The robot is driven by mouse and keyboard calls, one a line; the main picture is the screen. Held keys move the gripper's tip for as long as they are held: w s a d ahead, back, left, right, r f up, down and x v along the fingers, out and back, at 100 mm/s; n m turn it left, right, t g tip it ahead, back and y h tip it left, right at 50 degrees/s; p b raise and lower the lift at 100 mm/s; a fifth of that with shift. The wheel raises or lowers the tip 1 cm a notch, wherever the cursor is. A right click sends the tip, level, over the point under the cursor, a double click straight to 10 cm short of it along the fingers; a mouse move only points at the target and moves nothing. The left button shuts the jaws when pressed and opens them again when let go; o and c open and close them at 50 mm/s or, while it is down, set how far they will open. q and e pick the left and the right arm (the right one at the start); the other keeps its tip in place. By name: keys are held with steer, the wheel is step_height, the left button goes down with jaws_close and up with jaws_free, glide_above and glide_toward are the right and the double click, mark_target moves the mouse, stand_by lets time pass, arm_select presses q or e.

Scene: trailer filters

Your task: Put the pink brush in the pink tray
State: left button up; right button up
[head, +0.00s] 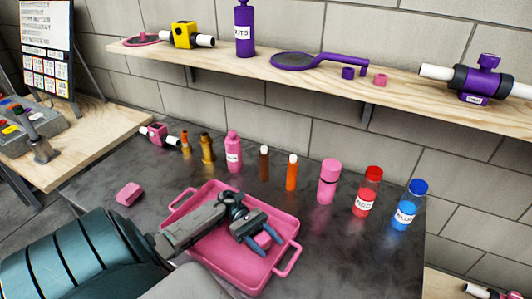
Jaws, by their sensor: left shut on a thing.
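The pink tray (283,262) with two looped handles lies on the dark table. My left gripper (257,236) is over the inside of the tray, its jaws shut on a small pink thing, seemingly the pink brush (264,240). Only a little of it shows between the dark jaws; the gripper hides the rest. I cannot tell whether it touches the tray floor. My right gripper is not in view.
A pink block (129,194) lies left of the tray. Behind it stand a pink bottle (233,153), a red bottle (368,192), a blue bottle (410,204) and several other containers. A wooden shelf (330,77) runs above. The table's right front is clear.

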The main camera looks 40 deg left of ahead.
mark_target(258, 235)
arm_select(q)
steer(key=shift+f, duration=0.2)
steer(key=o, duration=1)
steer(key=shift+r, duration=0.1)
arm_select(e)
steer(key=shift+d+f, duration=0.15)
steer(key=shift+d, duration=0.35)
arm_select(q)
steer(key=shift+r+p, duration=0.25)
steer(key=shift+p, duration=0.05)
steer(key=a+b, duration=0.1)
steer(key=a, duration=0.1)
steer(key=a+b, duration=0.3)
steer(key=a, duration=0.1)
steer(key=shift+w+a+f, duration=0.25)
steer(key=shift+w+f, duration=0.1)
steer(key=shift+a+r+b, duration=0.15)
steer(key=shift+a+b, duration=0.25)
steer(key=shift+a, duration=0.05)
steer(key=shift+r, duration=0.1)
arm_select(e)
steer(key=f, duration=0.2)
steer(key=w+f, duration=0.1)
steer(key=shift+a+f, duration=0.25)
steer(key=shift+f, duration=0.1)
